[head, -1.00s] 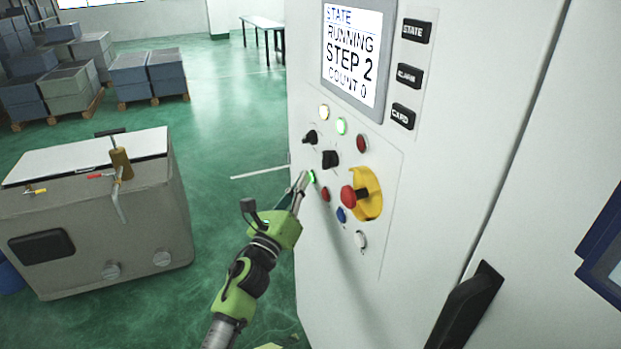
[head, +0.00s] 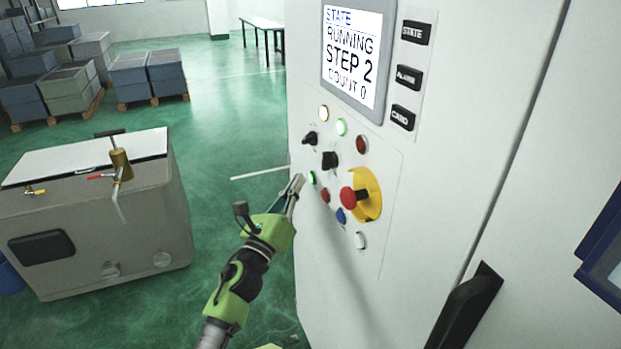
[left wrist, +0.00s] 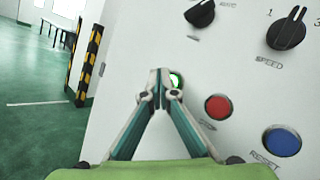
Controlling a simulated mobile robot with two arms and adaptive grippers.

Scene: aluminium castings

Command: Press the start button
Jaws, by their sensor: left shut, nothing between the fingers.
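The green start button (head: 311,178) is lit on the white control panel, left of a red button. In the left wrist view the start button (left wrist: 176,80) shows partly behind my fingertips. My left gripper (head: 298,179) is shut and empty, its tips just left of the button and apparently a little off the panel. The left wrist view shows its fingertips (left wrist: 159,76) together. The screen (head: 350,55) reads STATE, RUNNING, STEP 2, COUNT 0. My right gripper is not in view.
Near the start button are a red button (head: 325,195), a blue button (head: 341,215), a black knob (head: 330,160) and a red emergency stop (head: 348,198) on a yellow plate. A grey tank (head: 100,225) stands at left. Green floor lies between.

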